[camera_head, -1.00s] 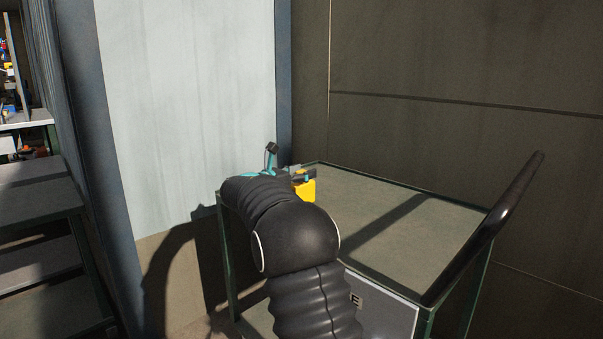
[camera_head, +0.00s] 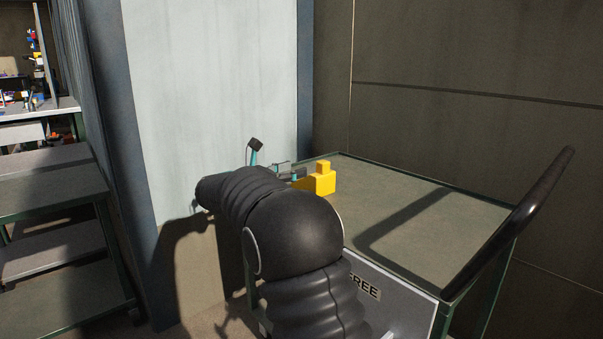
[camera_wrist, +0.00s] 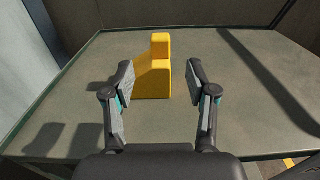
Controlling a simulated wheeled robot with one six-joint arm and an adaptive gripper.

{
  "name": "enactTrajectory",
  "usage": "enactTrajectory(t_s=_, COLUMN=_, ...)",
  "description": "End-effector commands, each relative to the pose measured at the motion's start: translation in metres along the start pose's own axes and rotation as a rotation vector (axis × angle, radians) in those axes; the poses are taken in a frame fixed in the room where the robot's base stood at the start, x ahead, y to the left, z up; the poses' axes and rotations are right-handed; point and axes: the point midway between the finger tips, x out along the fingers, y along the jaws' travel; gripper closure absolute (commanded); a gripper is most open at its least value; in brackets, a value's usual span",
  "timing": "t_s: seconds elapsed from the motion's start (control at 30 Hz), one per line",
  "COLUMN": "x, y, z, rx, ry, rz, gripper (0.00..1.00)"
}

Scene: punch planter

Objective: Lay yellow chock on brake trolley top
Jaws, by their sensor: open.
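The yellow chock (camera_head: 322,182) rests on the trolley top (camera_head: 430,205), near its far left part. It is a stepped block and stands upright with its narrow part up; it also shows in the wrist view (camera_wrist: 153,78). My gripper (camera_wrist: 160,72) is open, with one finger to each side of the chock's near end in the picture. I see gaps beside the fingers, and the chock stands clear ahead of the palm. In the head view my arm hides much of the gripper and the trolley's left side.
A black push handle (camera_head: 512,225) rises at the trolley's right. A sign panel (camera_head: 395,305) hangs on its near side. A dark wall (camera_head: 450,60) stands behind, and a pale panel (camera_head: 215,90) to the left. Shelving (camera_head: 50,190) stands far left. The trolley top's middle and right are clear.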

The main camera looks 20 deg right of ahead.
Motion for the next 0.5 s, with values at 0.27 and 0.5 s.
enactTrajectory(t_s=0.27, x=-0.004, y=-0.002, z=0.000, rx=0.006, ry=0.006, rz=-0.001, gripper=0.43)
enactTrajectory(t_s=0.5, x=-0.005, y=-0.059, z=-0.002, rx=0.198, ry=0.183, rz=-0.042, gripper=0.43)
